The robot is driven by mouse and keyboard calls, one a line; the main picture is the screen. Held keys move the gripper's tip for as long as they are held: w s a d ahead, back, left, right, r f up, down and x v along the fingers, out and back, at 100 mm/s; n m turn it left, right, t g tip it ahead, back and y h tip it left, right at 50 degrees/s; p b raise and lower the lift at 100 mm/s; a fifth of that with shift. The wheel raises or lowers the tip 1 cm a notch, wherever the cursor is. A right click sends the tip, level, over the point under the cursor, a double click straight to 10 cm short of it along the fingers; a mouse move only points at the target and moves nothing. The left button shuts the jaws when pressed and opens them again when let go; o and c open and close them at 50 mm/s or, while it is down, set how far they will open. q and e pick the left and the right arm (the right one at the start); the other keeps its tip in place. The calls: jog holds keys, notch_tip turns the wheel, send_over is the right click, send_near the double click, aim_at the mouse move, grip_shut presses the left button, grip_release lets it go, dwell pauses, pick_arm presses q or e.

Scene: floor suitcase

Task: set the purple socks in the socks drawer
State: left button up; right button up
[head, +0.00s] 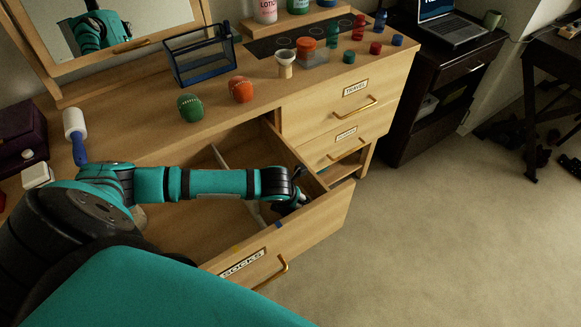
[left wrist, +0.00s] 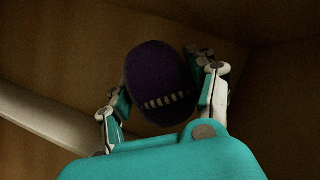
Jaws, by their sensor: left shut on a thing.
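The socks drawer (head: 330,212), with a "SOCKS" label on its front, is pulled open. My left gripper (head: 294,202) reaches down into its right-hand part, near the front. In the left wrist view, the purple socks (left wrist: 155,72) are a dark rolled bundle with a pale striped band. The left gripper (left wrist: 160,92) is shut on them, with a finger on each side. The bundle is inside the drawer's wooden walls; I cannot tell whether it touches the bottom. In the head view the socks are hidden by my gripper. My right gripper is not in view.
A pale divider (left wrist: 45,120) runs inside the drawer, left of the gripper. A green bundle (head: 190,107) and an orange bundle (head: 240,89) sit on the dresser top. The carpet (head: 455,230) at right is clear.

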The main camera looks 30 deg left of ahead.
pick_arm(q)
jog(key=shift+f, duration=0.9)
jog(key=shift+f, duration=0.1)
jog(key=o, duration=1.2)
jog(key=shift+o, duration=0.2)
jog(key=a+p+v, duration=0.1)
jog(key=v, duration=1.1)
jog(key=shift+d, duration=0.45)
